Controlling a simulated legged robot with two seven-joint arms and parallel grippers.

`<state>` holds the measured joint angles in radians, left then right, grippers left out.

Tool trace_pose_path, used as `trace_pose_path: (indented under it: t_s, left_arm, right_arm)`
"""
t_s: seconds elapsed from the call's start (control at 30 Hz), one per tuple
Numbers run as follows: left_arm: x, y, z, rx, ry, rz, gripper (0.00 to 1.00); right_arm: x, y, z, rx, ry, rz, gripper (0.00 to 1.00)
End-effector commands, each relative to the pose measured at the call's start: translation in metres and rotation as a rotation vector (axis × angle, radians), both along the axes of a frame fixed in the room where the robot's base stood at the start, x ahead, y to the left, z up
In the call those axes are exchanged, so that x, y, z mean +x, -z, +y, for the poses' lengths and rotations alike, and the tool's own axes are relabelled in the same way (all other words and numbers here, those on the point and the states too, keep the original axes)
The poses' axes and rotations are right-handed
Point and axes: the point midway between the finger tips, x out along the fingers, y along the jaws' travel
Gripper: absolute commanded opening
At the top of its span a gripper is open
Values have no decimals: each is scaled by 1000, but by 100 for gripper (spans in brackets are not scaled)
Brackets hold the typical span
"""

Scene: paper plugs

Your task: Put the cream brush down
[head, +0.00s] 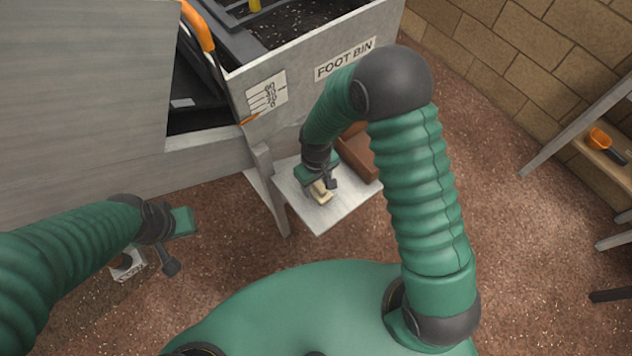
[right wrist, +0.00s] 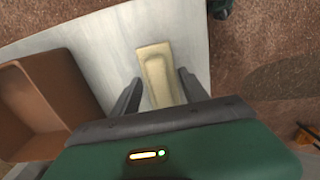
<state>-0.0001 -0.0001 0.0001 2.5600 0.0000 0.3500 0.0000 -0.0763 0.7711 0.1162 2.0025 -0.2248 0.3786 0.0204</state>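The cream brush (right wrist: 155,68) lies on a pale side shelf (right wrist: 90,45). In the head view the brush (head: 321,194) is small and partly hidden by my right gripper (head: 325,187). In the right wrist view, the right gripper (right wrist: 160,92) has its two dark fingers apart, one on each side of the brush's near end, with gaps showing. Its bristles cannot be made out. My left gripper (head: 176,246) hangs over the floor at the left, away from the shelf; its finger opening is not clear.
A brown open tray (right wrist: 35,95) stands beside the brush on the shelf; it also shows in the head view (head: 359,152). The grey bin marked FOOT BIN (head: 295,85) rises behind. A pale labelled object (head: 128,266) is below my left arm. A rack (head: 600,155) stands right.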

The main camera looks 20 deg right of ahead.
Motion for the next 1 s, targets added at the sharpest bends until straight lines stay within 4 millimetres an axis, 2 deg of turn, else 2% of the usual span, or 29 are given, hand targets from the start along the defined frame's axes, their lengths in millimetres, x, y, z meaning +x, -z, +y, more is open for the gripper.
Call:
trace_pose_path:
  t_s: [0.33, 0.43, 0.5, 0.57, 0.9, 1.0]
  left_arm:
    - [0, 1, 0, 0, 0, 0, 0]
    - [0, 10, 0, 0, 0, 0, 0]
    - [0, 1, 0, 0, 0, 1, 0]
    - [0, -3, 0, 0, 0, 0, 0]
    - [0, -21, 0, 0, 0, 0, 0]
    - [0, -24, 0, 0, 0, 0, 0]
  right_arm:
    - [0, 0, 0, 0, 0, 0, 62]
    - [0, 3, 0, 0, 1, -1, 62]
    - [1, -16, 0, 1, 1, -4, 62]
    - [1, -31, 0, 2, 2, -5, 62]
    - [-1, -130, 0, 2, 1, -6, 62]
    - [-2, -151, 0, 2, 1, -2, 62]
